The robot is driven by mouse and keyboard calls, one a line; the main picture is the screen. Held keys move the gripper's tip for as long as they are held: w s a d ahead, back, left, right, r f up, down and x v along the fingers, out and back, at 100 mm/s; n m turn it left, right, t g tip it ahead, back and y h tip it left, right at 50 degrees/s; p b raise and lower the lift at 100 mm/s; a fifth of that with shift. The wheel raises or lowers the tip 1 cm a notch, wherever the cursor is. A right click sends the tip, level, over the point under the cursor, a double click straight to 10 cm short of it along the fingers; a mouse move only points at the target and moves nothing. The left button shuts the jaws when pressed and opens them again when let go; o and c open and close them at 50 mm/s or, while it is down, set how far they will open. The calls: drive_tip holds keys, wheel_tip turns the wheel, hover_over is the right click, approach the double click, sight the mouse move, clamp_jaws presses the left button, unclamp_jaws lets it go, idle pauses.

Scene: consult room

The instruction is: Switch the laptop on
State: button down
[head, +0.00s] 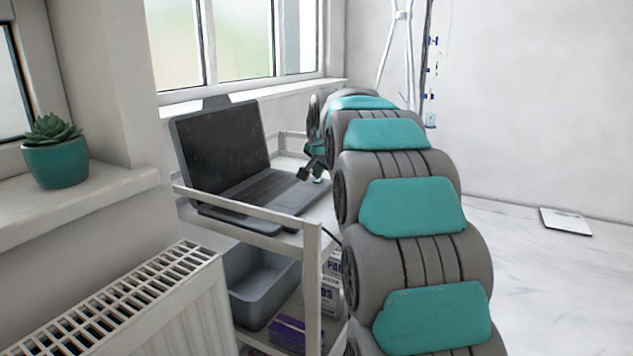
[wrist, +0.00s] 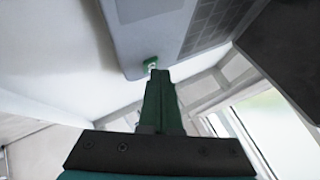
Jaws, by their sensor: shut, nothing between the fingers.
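The dark grey laptop (head: 258,188) stands open on the top shelf of a white trolley, its screen black. My gripper (head: 318,176) is low at the right end of the keyboard half, partly hidden by my arm. In the wrist view the shut, empty fingers (wrist: 153,74) point at the edge of the laptop's keyboard half (wrist: 150,35). A small bright green piece (wrist: 151,64) shows at that edge, right at the fingertips. I cannot tell whether it is a button or part of the fingertips, or whether they touch.
The trolley (head: 312,250) has raised rails around its top. A grey bin (head: 262,285) and purple-and-white boxes (head: 295,333) are on its lower part. A radiator (head: 150,305) and a sill with a potted succulent (head: 55,160) are at left. A flat white scale (head: 566,222) lies on open floor at right.

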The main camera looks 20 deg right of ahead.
sight(318, 182)
drive_tip(key=shift+f, duration=0.15)
drive_tip(key=shift+r, duration=0.75)
drive_tip(key=shift+p, duration=0.3)
wheel_tip(318, 182, up, 6)
drive_tip(key=shift+p, duration=1.25)
